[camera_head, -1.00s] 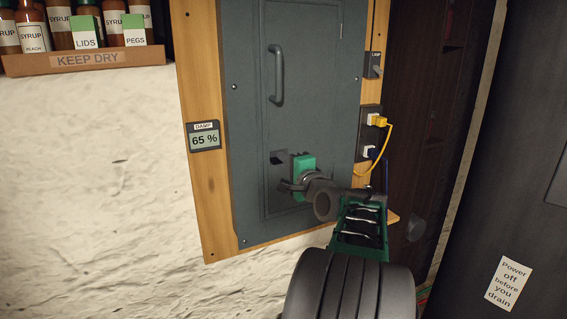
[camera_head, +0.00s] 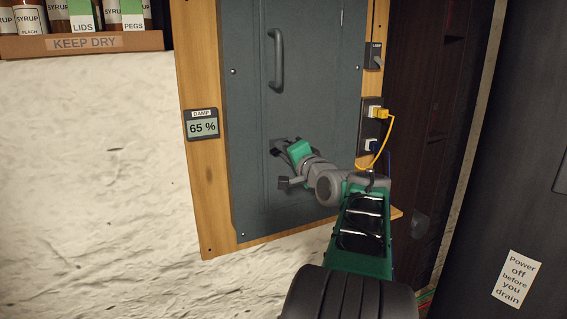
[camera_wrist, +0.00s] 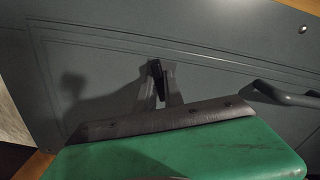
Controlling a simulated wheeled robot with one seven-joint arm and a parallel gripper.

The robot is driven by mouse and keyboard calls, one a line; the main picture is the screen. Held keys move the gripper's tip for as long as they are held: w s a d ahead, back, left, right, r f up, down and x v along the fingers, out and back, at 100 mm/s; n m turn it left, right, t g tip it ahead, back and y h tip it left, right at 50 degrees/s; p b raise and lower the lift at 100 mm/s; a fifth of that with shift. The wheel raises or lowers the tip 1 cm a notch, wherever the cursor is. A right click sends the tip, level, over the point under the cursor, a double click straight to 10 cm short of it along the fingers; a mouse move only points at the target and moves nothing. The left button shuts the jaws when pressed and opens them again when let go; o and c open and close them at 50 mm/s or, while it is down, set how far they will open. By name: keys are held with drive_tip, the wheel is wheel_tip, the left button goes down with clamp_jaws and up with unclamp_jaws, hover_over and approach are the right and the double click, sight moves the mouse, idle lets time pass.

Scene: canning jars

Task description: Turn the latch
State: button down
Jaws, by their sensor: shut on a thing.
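The latch (camera_wrist: 155,72) is a small dark handle on the grey cabinet door (camera_head: 300,110). In the wrist view it stands between the two grey fingers of my gripper (camera_wrist: 160,95), which are shut on it. In the head view my gripper (camera_head: 278,147) reaches the door's lower left part, with its green body tilted. There the gripper covers most of the latch, so its exact angle is hard to tell.
A long grey door handle (camera_head: 276,60) is above the gripper. A damp meter (camera_head: 202,124) reading 65 % is on the wooden board at left. Sockets with a yellow cable (camera_head: 388,140) are at right. A shelf (camera_head: 80,45) holds bottles at upper left.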

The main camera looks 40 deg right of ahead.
drive_tip(key=shift+f+n+b, duration=0.1)
drive_tip(key=shift+n+b, duration=6.05)
drive_tip(key=shift+n, duration=0.45)
drive_tip(key=c, duration=1.4)
unclamp_jaws()
drive_tip(key=shift+c, duration=0.2)
